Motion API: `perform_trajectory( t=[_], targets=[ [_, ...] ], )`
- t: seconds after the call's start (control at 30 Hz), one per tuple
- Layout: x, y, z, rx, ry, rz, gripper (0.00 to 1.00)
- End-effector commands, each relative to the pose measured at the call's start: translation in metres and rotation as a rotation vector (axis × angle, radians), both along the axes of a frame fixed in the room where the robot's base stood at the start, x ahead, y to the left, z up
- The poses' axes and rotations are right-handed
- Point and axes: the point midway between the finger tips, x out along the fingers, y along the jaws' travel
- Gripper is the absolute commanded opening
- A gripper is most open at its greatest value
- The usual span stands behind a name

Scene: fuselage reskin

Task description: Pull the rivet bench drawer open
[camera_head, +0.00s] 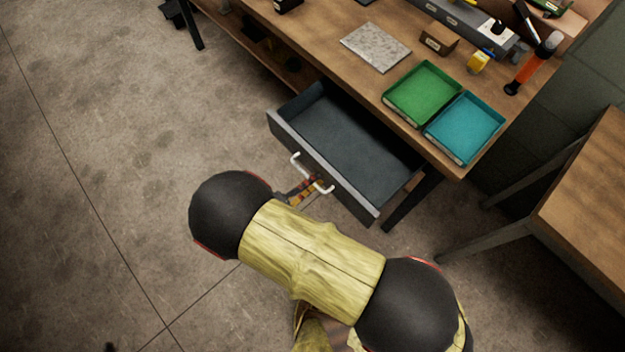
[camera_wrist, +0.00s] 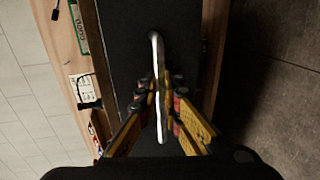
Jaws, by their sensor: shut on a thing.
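The rivet bench drawer (camera_head: 345,150) is dark grey and stands pulled out from under the wooden bench top, its empty inside showing in the head view. Its front carries a pale bar handle (camera_head: 323,188). My gripper (camera_head: 309,186) is at the handle, partly hidden behind my arm. In the wrist view my gripper (camera_wrist: 161,95) has its yellow and black fingers on both sides of the handle (camera_wrist: 155,45), shut on it. The dark drawer front (camera_wrist: 128,50) lies behind the handle.
The bench top (camera_head: 330,60) bears a green tray (camera_head: 422,92), a teal tray (camera_head: 465,127), a grey plate (camera_head: 376,47), a small box (camera_head: 438,40) and an orange-handled tool (camera_head: 533,65). Another wooden table (camera_head: 590,200) stands at right. The floor (camera_head: 110,130) at left is clear.

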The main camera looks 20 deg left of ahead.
Motion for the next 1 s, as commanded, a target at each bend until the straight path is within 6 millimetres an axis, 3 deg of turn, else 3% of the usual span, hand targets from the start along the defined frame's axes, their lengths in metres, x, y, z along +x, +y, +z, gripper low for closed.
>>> perform_trajectory(
  t=[0.4,0.43,0.57,0.87,1.0],
  targets=[
    [0.000,-0.001,-0.001,-0.001,0.002,-0.001,0.00],
    [0.000,-0.001,-0.001,-0.001,0.002,-0.001,0.08],
    [0.000,-0.001,-0.001,-0.001,0.001,-0.001,0.14],
    [0.000,0.000,0.001,0.000,0.000,0.000,0.14],
    [0.000,0.001,0.012,0.002,0.000,0.000,0.14]
  ],
)
